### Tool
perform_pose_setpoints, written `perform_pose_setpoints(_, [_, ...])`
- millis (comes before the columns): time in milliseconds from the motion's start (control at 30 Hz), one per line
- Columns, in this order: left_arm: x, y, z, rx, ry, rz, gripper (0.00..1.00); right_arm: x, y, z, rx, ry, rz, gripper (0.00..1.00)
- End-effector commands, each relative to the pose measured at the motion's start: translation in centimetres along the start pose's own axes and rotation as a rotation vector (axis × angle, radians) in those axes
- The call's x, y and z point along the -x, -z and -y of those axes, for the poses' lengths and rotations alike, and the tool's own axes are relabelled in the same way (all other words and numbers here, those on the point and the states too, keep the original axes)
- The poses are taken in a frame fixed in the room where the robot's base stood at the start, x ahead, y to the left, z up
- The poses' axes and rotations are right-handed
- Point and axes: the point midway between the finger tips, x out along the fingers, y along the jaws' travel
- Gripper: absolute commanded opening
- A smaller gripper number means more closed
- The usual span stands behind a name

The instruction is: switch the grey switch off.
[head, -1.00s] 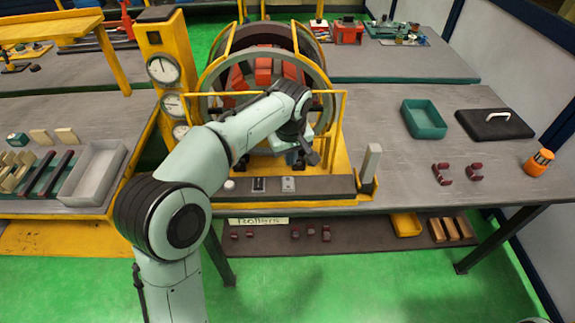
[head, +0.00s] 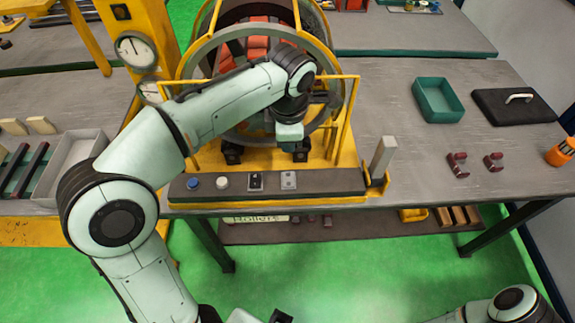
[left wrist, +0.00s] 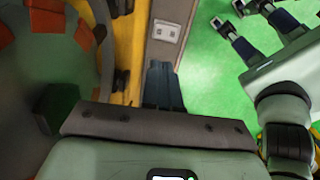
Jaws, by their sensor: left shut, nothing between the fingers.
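The grey switch (head: 289,179) is a small light plate at the right end of the button row on the dark front strip of the winding machine. It also shows in the left wrist view (left wrist: 166,31), just beyond the fingertips. My left gripper (head: 300,154) points down over the machine's yellow base, behind the strip. In the left wrist view its dark fingers (left wrist: 161,66) are together and empty, apart from the switch. The switch's lever position is too small to tell. My right gripper (left wrist: 229,24) shows in the left wrist view with its fingers apart, over the green floor.
A black switch (head: 255,181), a white button (head: 223,181) and a blue button (head: 193,183) sit left of the grey switch. A grey upright block (head: 383,157) stands at the strip's right end. Yellow rails (head: 347,120) rise near my left forearm. A teal tray (head: 438,100) lies right.

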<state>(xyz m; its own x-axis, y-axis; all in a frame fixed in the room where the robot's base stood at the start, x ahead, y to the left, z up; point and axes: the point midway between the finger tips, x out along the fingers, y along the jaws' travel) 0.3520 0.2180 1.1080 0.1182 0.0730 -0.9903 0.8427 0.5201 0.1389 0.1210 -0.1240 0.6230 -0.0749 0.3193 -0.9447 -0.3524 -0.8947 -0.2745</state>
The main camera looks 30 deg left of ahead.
Motion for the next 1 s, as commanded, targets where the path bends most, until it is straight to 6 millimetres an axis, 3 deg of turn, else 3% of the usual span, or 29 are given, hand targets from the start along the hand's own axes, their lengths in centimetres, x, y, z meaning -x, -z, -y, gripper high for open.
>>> perform_pose_setpoints(233, [-0.1, 0.0, 0.0, -0.002, 0.0, 0.0, 0.0, 0.0, 0.0, 0.0, 0.0, 0.0, 0.0, 0.7])
perform_pose_setpoints(367, [-1.3, 0.0, 0.0, -0.002, 0.002, -0.002, 0.0, -0.2, -0.1, -0.1, -0.001, -0.001, 0.002, 0.7])
perform_pose_setpoints(800, [-10.2, 0.1, 0.1, -0.003, 0.004, -0.003, 0.0, -1.4, -0.5, -0.7, -0.003, -0.003, 0.008, 0.7])
perform_pose_setpoints(1000, [-12.9, 0.0, 0.0, -0.002, 0.002, -0.001, 0.0, -1.4, -0.6, -0.7, -0.003, -0.003, 0.009, 0.7])
